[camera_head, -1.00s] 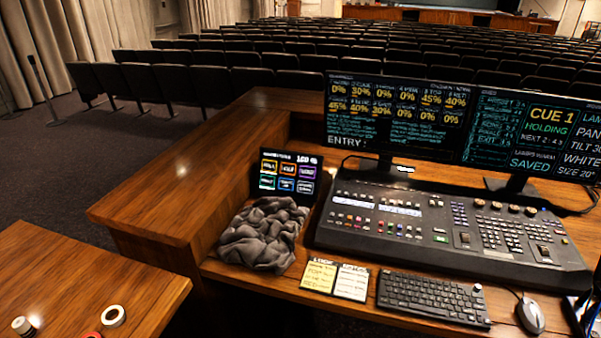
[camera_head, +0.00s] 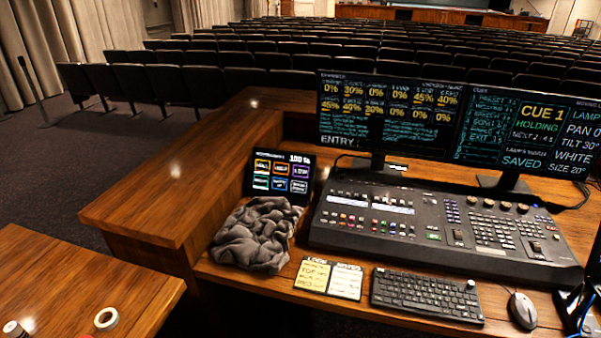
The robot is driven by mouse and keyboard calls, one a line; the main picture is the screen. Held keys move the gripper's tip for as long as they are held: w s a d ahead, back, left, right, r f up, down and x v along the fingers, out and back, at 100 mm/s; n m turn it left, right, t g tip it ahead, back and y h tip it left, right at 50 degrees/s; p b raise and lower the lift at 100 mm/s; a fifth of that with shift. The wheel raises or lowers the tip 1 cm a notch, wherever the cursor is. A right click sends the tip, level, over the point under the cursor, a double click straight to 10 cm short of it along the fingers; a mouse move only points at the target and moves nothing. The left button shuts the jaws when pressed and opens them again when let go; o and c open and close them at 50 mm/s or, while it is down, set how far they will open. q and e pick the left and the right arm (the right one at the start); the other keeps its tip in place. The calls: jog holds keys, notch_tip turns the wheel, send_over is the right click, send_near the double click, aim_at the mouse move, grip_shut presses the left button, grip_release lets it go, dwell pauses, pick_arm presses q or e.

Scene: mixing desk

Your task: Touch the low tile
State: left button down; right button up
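A small dark touch panel (camera_head: 279,177) stands tilted at the left of the desk, with two rows of coloured tiles and "100 %" at its top right. The top tiles have yellow, orange and purple frames; the bottom ones look teal and blue. The labels are too small to read surely, so I cannot tell which tile is low. A dark jointed part, probably my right gripper (camera_head: 574,308), is cut off at the lower right edge, far from the panel; its fingers do not show clearly. My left gripper is out of view.
A crumpled grey cloth (camera_head: 254,235) lies right in front of the panel. The lighting console (camera_head: 440,228), two monitors (camera_head: 390,115), notes (camera_head: 329,279), a keyboard (camera_head: 427,294) and a mouse (camera_head: 523,310) fill the desk. A side table (camera_head: 75,285) holds tape rolls (camera_head: 106,318).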

jog(key=shift+s, duration=0.1)
jog(key=shift+c, duration=0.8)
jog(key=shift+s, duration=0.1)
grip_shut()
jog(key=shift+a, duration=0.2)
